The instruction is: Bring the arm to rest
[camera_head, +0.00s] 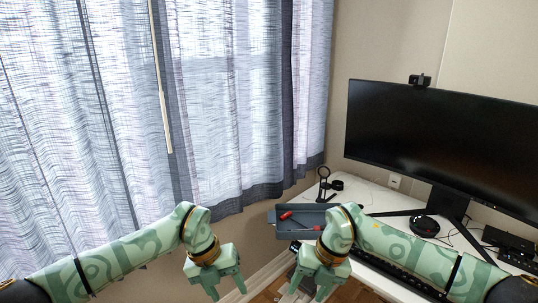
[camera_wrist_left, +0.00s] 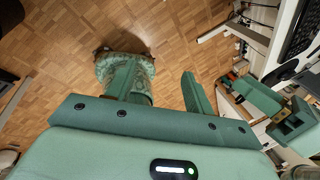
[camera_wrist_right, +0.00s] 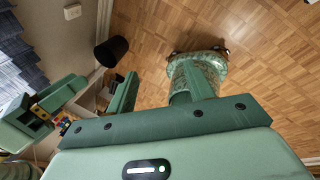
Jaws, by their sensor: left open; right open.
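My left gripper (camera_head: 228,290) hangs at the lower middle of the head view, fingers pointing down, open and empty. Its two fingers stand apart over the floor in the left wrist view (camera_wrist_left: 158,74). My right gripper (camera_head: 313,288) hangs to the right of it, in front of the desk's left end, also open and empty. Its fingers also show apart in the right wrist view (camera_wrist_right: 160,76). Both arms come in from the lower corners with bent wrists. The two grippers are apart and touch nothing that I can see.
A grey tray (camera_head: 289,234) with red-handled tools sits at the desk's left end, just behind my right wrist. The white desk (camera_head: 375,197) carries a monitor (camera_head: 440,135) and a keyboard (camera_head: 400,272). Curtains (camera_head: 130,110) hang at left. A dark bin (camera_wrist_right: 111,51) stands on the wooden floor.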

